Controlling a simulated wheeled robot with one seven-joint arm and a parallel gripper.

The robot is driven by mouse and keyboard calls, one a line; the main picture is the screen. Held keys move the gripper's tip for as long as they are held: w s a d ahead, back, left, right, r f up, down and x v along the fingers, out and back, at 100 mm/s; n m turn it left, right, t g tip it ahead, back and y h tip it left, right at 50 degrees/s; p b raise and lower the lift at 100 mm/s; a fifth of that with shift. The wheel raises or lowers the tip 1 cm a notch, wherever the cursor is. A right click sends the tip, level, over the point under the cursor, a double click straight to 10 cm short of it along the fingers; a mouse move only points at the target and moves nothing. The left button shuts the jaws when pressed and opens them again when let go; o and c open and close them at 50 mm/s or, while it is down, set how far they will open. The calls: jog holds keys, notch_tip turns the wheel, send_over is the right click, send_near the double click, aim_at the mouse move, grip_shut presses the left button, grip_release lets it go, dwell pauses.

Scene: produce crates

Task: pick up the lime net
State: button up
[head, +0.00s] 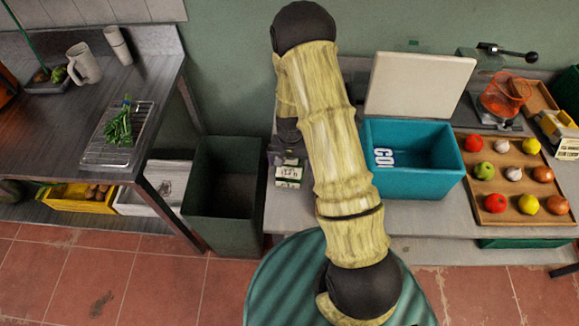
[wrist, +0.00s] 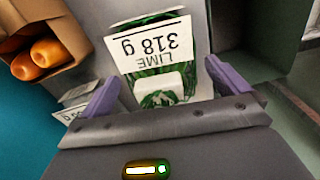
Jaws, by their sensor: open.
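The lime net (wrist: 158,62) is a green pack with a white label reading LIME 318 g, upside down in the wrist view. My gripper (wrist: 165,88) is open, with one purple finger on each side of the pack's near part. I cannot tell whether either finger touches it. In the head view, white-labelled packs (head: 288,177) sit at the left end of the counter, and my arm largely hides the gripper.
A brown container (wrist: 72,38) with orange-brown produce lies at the left in the wrist view. A teal box (head: 410,188) stands right of my arm. A dark green bin (head: 226,222) stands left of the counter. A wooden tray (head: 518,210) holds produce at the right.

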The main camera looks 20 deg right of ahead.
jog(key=c, duration=1.1)
jog(key=shift+r, duration=0.15)
notch_tip(320, 180, up, 10)
jog(key=shift+f+b, duration=0.1)
jog(key=shift+b, duration=0.9)
